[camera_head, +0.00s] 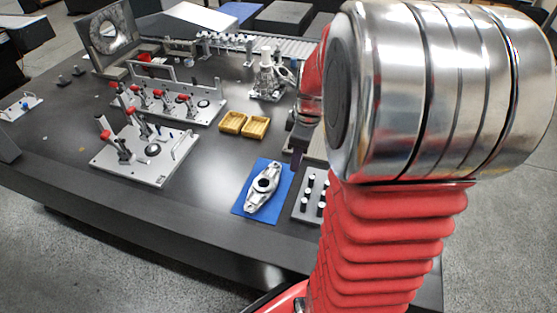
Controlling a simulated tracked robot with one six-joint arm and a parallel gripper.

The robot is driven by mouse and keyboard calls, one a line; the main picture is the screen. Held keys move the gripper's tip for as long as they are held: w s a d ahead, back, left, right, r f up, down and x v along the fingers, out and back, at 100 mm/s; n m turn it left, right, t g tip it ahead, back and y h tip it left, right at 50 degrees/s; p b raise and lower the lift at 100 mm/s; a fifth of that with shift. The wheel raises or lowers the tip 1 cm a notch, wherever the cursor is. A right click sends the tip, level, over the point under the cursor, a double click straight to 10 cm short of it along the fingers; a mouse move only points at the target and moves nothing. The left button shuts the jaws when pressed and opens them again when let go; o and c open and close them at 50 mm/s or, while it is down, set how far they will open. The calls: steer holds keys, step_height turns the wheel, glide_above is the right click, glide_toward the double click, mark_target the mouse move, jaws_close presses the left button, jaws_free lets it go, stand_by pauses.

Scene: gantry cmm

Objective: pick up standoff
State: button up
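Several small upright posts with white sides and black tops, which look like the standoffs (308,195), stand on a grey plate (298,213) near the table's front edge. My arm hides the plate's right part. My gripper (297,160) points down just above and behind that plate, partly hidden by my red arm and its big metal joint. It is apart from the posts as far as I can see. Its fingers are dark and too small to show a gap, and I see nothing held in it.
A metal casting (262,188) lies on a blue mat (242,207) left of the posts. Fixture plates with red-knobbed clamps (150,160) fill the left. A small metal assembly (268,75) stands farther back. The dark table's (205,185) front left is clear.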

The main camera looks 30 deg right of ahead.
steer(key=n, duration=0.2)
glide_above(308, 191)
steer(key=d, duration=0.2)
step_height(308, 191, down, 6)
steer(key=shift+s+a+f+g+y, duration=0.2)
steer(key=shift+s+a+g+y, duration=0.1)
steer(key=shift+s, duration=0.15)
steer(key=shift+w+a+f, duration=0.1)
steer(key=shift+f, duration=1.3)
steer(key=shift+w+a+f, duration=0.15)
steer(key=shift+f, duration=1.3)
steer(key=shift+w+a+f, duration=0.1)
steer(key=shift+f, duration=1.3)
steer(key=shift+w+a+f, duration=0.1)
steer(key=shift+a+f, duration=0.1)
steer(key=shift+f, duration=1.1)
steer(key=shift+a+f, duration=0.2)
steer(key=shift+f, duration=1.1)
jaws_close()
